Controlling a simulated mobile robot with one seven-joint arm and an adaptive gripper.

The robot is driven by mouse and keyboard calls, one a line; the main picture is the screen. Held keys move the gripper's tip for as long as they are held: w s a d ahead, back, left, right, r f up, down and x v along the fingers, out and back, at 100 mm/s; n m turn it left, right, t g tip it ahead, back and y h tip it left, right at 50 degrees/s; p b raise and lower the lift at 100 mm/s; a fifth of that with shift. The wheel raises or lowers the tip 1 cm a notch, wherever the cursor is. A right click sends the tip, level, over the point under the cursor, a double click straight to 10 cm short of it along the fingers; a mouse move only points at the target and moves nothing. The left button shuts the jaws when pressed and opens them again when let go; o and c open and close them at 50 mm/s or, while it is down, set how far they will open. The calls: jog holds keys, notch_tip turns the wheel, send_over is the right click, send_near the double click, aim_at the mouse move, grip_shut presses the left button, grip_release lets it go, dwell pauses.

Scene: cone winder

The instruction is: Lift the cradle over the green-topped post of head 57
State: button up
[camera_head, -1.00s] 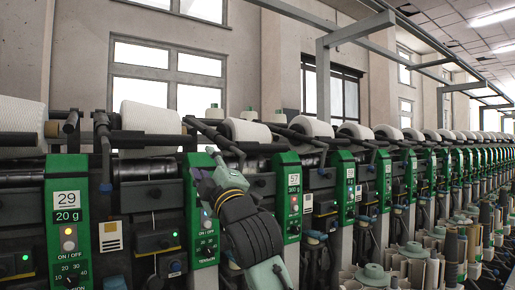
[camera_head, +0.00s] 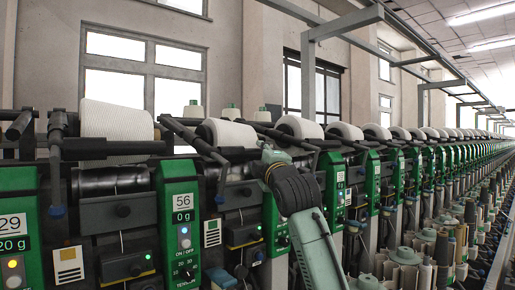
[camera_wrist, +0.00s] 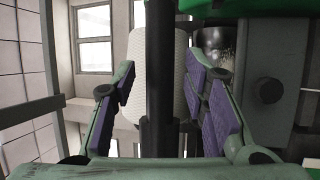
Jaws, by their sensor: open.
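The 57 label is not visible now; the green panel (camera_head: 271,222) right of head 56, partly behind my arm, looks like head 57. Above it to the left is a white yarn cone (camera_head: 228,134) with a dark cradle arm (camera_head: 200,144) slanting down to the right. My gripper (camera_head: 270,158) is up by the cradle's end, its fingers mostly hidden in the head view. In the wrist view my gripper (camera_wrist: 161,95) is open, purple pads either side of a dark bar (camera_wrist: 160,60) with a thicker sleeve. The cone (camera_wrist: 137,75) is behind the bar. Contact cannot be told.
Head 56's green panel (camera_head: 182,220) and its large cone (camera_head: 116,120) stand to the left. More heads run off to the right. Several spools on pegs (camera_head: 400,262) stand low at right. A grey overhead frame (camera_head: 345,25) crosses above.

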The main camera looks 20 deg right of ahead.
jog(key=shift+p+x, duration=0.3)
jog(key=shift+x, duration=1.05)
jog(key=shift+c, duration=0.4)
grip_shut()
